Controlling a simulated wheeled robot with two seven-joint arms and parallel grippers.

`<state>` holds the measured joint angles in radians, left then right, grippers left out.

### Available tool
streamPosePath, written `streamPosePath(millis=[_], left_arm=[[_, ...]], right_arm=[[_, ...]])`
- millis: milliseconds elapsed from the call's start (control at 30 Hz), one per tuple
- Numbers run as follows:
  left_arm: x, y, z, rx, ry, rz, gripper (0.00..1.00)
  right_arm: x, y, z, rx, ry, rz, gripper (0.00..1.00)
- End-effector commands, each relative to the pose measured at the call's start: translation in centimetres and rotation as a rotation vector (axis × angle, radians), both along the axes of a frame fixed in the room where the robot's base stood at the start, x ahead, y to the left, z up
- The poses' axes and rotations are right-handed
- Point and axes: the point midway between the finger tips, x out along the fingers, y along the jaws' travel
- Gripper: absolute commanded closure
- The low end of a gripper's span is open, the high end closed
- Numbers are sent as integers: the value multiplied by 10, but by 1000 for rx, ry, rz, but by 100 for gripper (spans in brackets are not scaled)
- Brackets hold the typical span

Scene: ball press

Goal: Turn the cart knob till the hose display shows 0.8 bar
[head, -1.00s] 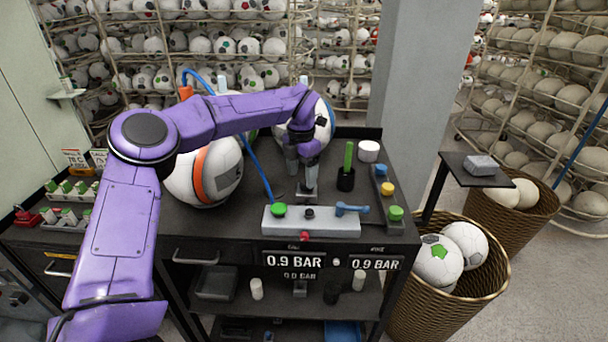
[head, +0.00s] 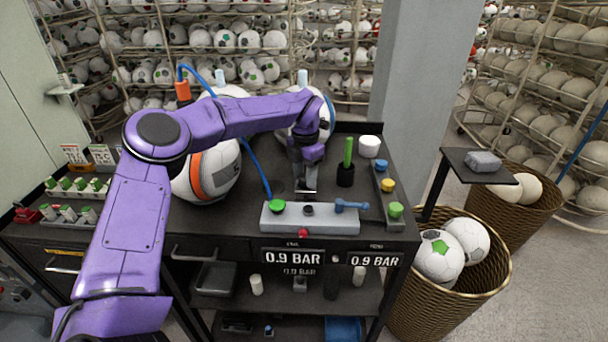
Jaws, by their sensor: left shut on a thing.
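My left gripper (head: 306,192) points down at the back edge of the grey control block (head: 335,222) on the cart. It is shut on what appears to be the knob, mostly hidden by the fingers. A small black cap (head: 308,210) shows just in front of the fingertips. The left display (head: 293,257) on the cart front reads 0.9 BAR, and the right display (head: 375,261) also reads 0.9 BAR. Their small labels are too blurred to read. My right gripper is not in view.
The block also carries a green button (head: 277,207), a blue lever (head: 351,206) and a red button (head: 303,233). A blue hose (head: 257,168) runs down beside an orange-striped ball (head: 211,172). A black cup (head: 345,175) holding a green stick stands right of the gripper.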

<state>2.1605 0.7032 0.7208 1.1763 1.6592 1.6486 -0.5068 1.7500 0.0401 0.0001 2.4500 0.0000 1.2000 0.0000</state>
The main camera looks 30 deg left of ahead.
Motion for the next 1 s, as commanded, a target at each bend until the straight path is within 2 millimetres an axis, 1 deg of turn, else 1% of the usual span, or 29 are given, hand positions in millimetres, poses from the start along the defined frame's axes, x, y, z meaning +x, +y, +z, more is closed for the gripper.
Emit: streamPosePath(millis=[167,600,800,1000], left_arm=[[2,0,-2,-1,-8,82,89],[1,1,-1,-1,-10,373,89],[1,2,1,-1,-11,455,89],[1,2,2,-1,-12,490,89]], right_arm=[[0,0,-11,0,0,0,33],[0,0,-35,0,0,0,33],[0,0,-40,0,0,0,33],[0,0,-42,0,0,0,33]])
